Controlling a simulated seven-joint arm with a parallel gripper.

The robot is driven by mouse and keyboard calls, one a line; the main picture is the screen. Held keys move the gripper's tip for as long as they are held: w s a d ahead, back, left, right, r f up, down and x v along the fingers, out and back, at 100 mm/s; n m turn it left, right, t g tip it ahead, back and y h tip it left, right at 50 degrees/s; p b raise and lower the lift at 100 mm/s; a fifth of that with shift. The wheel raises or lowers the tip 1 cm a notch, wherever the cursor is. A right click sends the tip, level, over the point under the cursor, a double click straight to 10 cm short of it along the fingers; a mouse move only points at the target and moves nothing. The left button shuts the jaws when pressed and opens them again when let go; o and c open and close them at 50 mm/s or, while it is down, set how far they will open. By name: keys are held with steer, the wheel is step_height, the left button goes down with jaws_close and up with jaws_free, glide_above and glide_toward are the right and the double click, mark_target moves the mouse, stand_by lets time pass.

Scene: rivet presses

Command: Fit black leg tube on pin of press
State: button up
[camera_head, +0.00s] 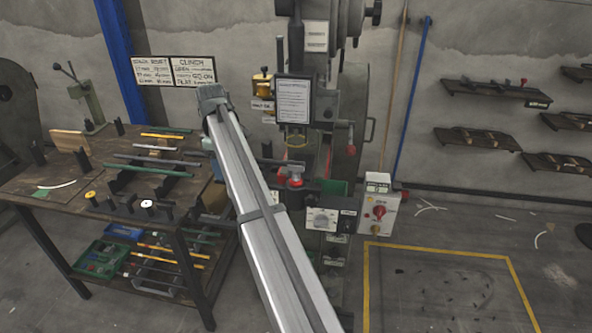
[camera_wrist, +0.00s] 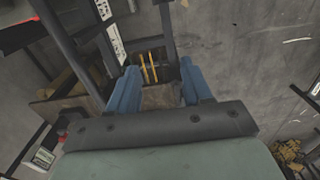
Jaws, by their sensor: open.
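The press (camera_head: 325,85) stands in the middle of the head view. Its lower tooling, with a red ring (camera_head: 292,182), shows just right of my arm; I cannot make out the pin there. Several tubes lie on the bench to the left; a dark one (camera_head: 160,161) lies across the black supports, and I cannot tell surely whether it is the black leg tube. My gripper (camera_wrist: 160,76) is open in the wrist view, its two blue fingers apart with nothing held between them. In the head view the gripper is mostly hidden by my arm near the bench's right end.
The wooden bench (camera_head: 35,185) carries tube supports, a wood block (camera_head: 69,141) and small spools. A control box (camera_head: 379,211) stands right of the press. Floor inside the yellow lines (camera_head: 437,249) is mostly clear. Wall shelves hang at right.

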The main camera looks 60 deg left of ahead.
steer(key=s+d, duration=0.3)
steer(key=a+f, duration=0.1)
steer(key=f, duration=0.3)
steer(key=a+f, duration=0.1)
steer(key=f, duration=0.3)
steer(key=a+f, duration=0.2)
steer(key=f, duration=0.2)
steer(key=shift+s+a+f, duration=0.1)
steer(key=shift+s+f, duration=0.15)
steer(key=shift+f, duration=0.1)
step_height(320, 180, up, 14)
steer(key=a, duration=0.1)
steer(key=s+d+f+m+g+y, duration=0.2)
steer(key=s+f, duration=0.3)
steer(key=f, duration=0.3)
steer(key=s+d+f+m+g+y, duration=0.1)
steer(key=s+f+g+y, duration=0.2)
steer(key=f, duration=0.5)
steer(key=w+d+f+m+t+y, duration=0.2)
steer(key=w+d+f+m+y, duration=0.3)
steer(key=w+d+f+m, duration=0.3)
steer(key=shift+w+d+f+m, duration=0.2)
steer(key=shift+w+f+m, duration=1.25)
steer(key=shift+f, duration=0.85)
steer(key=shift+w, duration=0.15)
